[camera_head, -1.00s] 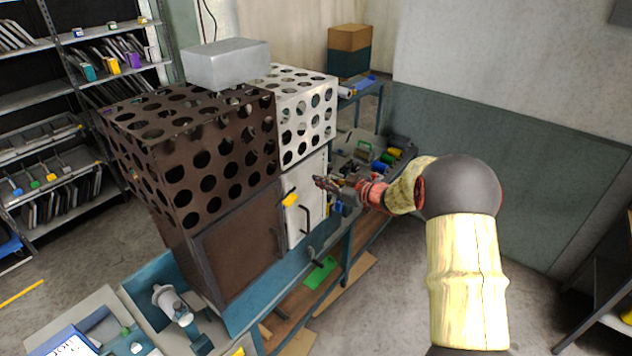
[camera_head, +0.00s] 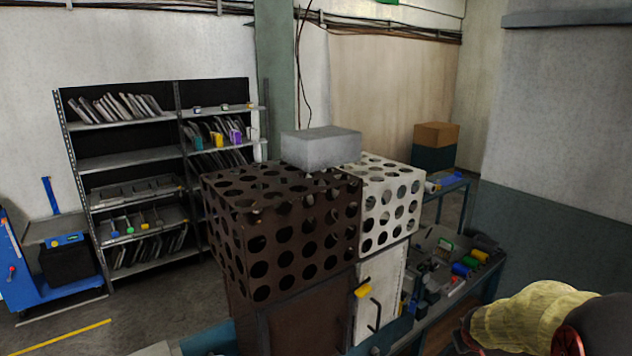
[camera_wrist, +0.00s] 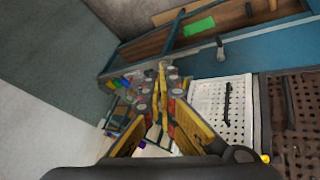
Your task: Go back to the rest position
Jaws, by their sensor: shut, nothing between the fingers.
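My gripper (camera_wrist: 162,92) shows in the wrist view with its yellow and red fingers together and nothing between them. It is above the floor and bench side, facing the machine's white door (camera_wrist: 222,105) with its dark handle. In the head view the gripper itself is out of the picture. Only part of my arm shows at the bottom right. The perforated brown cabinet (camera_head: 280,230) and the perforated white cabinet (camera_head: 392,205) stand to the left of my arm, apart from it.
A grey box (camera_head: 320,148) sits on top of the cabinets. A workbench (camera_head: 455,300) with small coloured items runs to their right. A shelf rack (camera_head: 125,155) stands at the back left. A blue cart (camera_head: 40,270) is at the far left. The right wall is bare.

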